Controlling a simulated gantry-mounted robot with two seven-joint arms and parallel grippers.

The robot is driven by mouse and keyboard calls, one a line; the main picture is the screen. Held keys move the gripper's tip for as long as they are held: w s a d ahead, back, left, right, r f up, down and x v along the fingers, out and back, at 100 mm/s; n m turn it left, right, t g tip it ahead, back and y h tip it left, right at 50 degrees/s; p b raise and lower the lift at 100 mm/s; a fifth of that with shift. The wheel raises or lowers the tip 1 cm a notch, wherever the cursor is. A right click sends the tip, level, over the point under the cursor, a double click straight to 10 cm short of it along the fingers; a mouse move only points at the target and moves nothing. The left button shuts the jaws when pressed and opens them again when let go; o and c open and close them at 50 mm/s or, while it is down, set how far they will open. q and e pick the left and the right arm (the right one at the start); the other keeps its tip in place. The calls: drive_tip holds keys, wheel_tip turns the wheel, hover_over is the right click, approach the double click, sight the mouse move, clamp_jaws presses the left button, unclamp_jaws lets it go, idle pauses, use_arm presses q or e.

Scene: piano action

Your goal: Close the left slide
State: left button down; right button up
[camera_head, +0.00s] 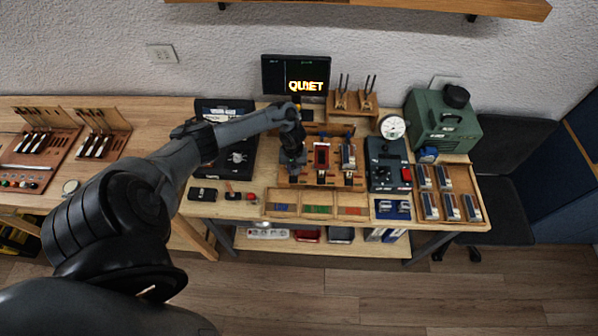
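A wooden rack (333,183) on the workbench holds a row of upright units. The middle unit (321,158) is red with a dark top, and the right unit (348,158) is grey and dark. My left arm reaches in from the left, and my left gripper (292,165) points down over the rack's left position. It covers most of what stands there, so the left slide and its position are hidden. I cannot tell whether the fingers touch it or whether they are open or shut. My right gripper is not in view.
A dark screen reading "QUIET" (296,75) stands behind the rack. A dark control box (387,165) stands close on the right, with a green case (442,123) beyond it. A shallow tray (335,203) with coloured compartments lies in front. Small dark blocks (203,194) sit at the front left.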

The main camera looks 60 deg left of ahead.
use_arm(q)
drive_tip(key=c, duration=1)
unclamp_jaws()
drive_tip(key=shift+w+a, duration=0.1)
drive_tip(key=shift+a, duration=0.1)
drive_tip(key=shift+r, duration=0.6)
wheel_tip(320, 180, up, 10)
drive_tip(key=p, duration=0.2)
drive_tip(key=shift+f, duration=0.2)
drive_tip(key=shift+f, duration=0.1)
